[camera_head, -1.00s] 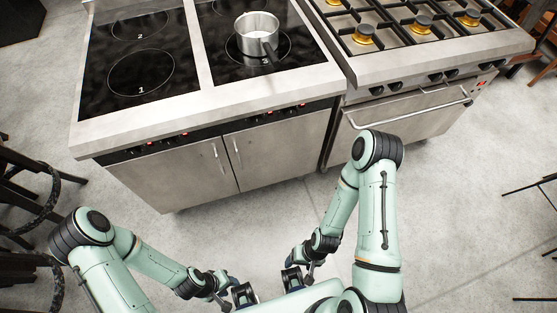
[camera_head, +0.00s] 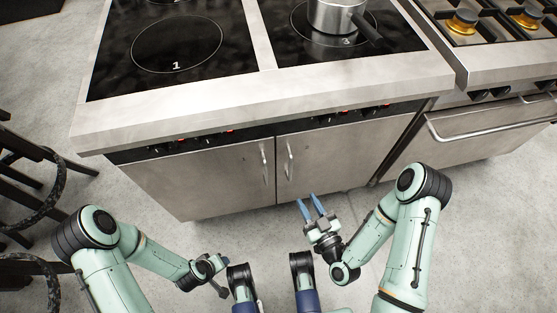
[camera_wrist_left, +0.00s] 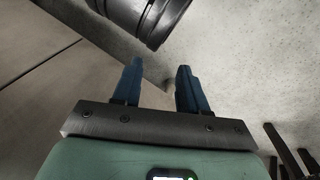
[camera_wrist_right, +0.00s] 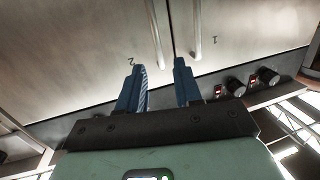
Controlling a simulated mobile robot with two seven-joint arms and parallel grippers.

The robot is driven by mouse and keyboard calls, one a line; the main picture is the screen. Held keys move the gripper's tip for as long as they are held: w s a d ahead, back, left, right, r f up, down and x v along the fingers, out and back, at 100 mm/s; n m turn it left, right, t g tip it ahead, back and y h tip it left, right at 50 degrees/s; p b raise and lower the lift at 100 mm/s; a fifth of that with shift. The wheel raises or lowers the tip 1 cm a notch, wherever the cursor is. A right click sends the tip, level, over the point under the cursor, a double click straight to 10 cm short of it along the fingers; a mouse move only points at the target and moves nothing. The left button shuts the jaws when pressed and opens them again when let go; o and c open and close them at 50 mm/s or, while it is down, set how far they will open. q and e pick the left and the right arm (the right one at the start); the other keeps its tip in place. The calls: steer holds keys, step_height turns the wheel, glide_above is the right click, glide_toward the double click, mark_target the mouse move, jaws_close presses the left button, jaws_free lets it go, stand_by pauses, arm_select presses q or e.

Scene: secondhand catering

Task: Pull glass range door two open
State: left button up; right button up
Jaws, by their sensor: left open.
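Glass range door two (camera_head: 335,157) is the right one of two steel doors under the black glass range top, and it looks shut. Its vertical bar handle (camera_head: 290,160) is beside the seam. In the right wrist view, which is turned over, door two (camera_wrist_right: 80,50) bears a "2" and its handle (camera_wrist_right: 154,30) is at upper middle. My right gripper (camera_head: 310,203) is open and empty, low in front of door two, apart from the handle.
Door one (camera_head: 205,178) is to the left. A steel pot (camera_head: 337,14) stands on the glass top. A gas range (camera_head: 490,125) with a long oven handle stands at right. Dark stools (camera_head: 30,205) are at far left. Bare floor lies before the doors.

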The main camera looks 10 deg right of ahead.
mark_target(291, 167)
arm_select(q)
steer(key=shift+g, duration=0.4)
steer(key=f+b, duration=0.1)
steer(key=s+a+f+b, duration=0.1)
steer(key=f, duration=0.1)
steer(key=f+b, duration=0.1)
steer(key=f, duration=0.1)
steer(key=shift+s+a+f, duration=0.1)
steer(key=shift+s+a, duration=0.2)
steer(key=shift+a, duration=0.1)
arm_select(e)
steer(key=shift+t, duration=0.4)
steer(key=x, duration=1.3)
steer(key=shift+w+d+r, duration=0.15)
steer(key=shift+w+r, duration=0.15)
jaws_close()
